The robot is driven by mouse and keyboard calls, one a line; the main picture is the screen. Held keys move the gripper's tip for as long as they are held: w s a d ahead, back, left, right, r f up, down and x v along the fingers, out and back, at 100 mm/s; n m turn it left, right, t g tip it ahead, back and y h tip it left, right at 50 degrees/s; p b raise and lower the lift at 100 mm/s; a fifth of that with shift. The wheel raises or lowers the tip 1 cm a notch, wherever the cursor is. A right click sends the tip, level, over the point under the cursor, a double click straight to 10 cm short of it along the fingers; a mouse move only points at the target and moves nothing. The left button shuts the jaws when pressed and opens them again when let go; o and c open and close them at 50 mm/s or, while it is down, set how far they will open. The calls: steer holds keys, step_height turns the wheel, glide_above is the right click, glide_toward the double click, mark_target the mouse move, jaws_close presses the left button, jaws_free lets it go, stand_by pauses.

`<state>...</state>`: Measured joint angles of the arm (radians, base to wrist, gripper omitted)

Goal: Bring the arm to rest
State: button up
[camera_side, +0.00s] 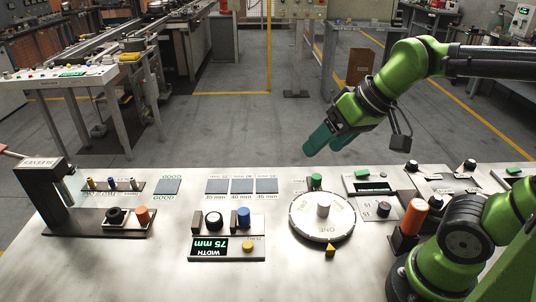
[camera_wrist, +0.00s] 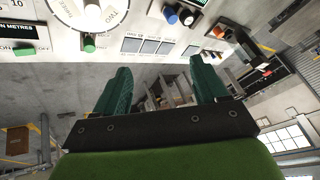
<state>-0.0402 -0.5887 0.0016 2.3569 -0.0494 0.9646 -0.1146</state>
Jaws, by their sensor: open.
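My gripper (camera_side: 331,142) is held in the air beyond the far edge of the white work table (camera_side: 270,281), above the floor. Its two green fingers point down and to the left in the side view. In the wrist view my gripper (camera_wrist: 157,88) shows its fingers spread wide apart with nothing between them. It is open, empty and apart from everything on the table. My green arm reaches in from the right.
The table carries a round white dial (camera_side: 322,232) with a knob, a width display unit (camera_side: 226,246), a black stand (camera_side: 46,190) at the left, several dark square pads (camera_side: 242,187) and an orange cylinder (camera_side: 414,216). The air around my gripper is clear.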

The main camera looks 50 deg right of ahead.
steer(key=s, duration=0.1)
steer(key=s+f+m, duration=0.1)
steer(key=s+m+t, duration=0.1)
steer(key=shift+d+f, duration=0.2)
steer(key=shift+d, duration=0.2)
